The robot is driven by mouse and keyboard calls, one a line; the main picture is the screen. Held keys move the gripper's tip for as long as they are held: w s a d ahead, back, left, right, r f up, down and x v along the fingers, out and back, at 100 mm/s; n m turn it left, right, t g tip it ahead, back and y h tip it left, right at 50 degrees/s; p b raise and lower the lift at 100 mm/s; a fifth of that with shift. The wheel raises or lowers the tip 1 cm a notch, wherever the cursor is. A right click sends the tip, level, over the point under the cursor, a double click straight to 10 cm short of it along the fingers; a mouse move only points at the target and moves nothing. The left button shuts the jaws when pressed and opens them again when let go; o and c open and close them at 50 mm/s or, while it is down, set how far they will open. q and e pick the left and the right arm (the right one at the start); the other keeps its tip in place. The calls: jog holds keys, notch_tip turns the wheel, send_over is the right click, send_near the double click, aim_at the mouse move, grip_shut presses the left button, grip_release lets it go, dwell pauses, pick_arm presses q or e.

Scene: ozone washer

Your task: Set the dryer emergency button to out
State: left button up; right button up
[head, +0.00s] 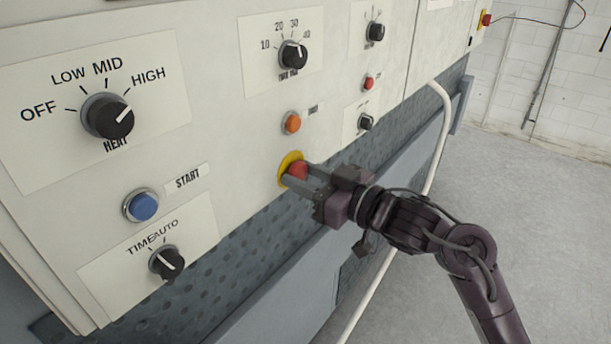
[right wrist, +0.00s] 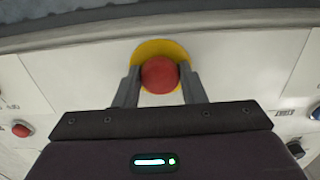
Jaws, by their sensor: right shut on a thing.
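The dryer emergency button is a red mushroom knob (head: 297,171) on a round yellow base (head: 286,163), low on the cream control panel in the head view. It also shows in the right wrist view as a red knob (right wrist: 160,74) before a yellow disc (right wrist: 160,49). My right gripper (head: 302,176) is at the button, with one finger on each side of the red knob, shut on it. In the right wrist view the fingers (right wrist: 160,88) flank the knob. Whether the button is in or out cannot be told. My left gripper is not in view.
Above the button is an orange button (head: 291,123). To the left are a blue start button (head: 142,205), a heat knob (head: 108,117) and a time/auto knob (head: 166,262). A white pipe (head: 441,140) runs down at the right. Open floor (head: 530,230) lies right of the machine.

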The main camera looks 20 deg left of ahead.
grip_shut()
jog(key=shift+s+d+p, duration=0.1)
jog(key=shift+d+p, duration=0.25)
jog(key=shift+p, duration=0.1)
jog(key=shift+d, duration=0.15)
jog(key=shift+f, duration=0.1)
jog(key=o, duration=0.8)
grip_release()
jog(key=o, duration=0.3)
jog(key=shift+s+d, duration=0.1)
jog(key=shift+d, duration=0.05)
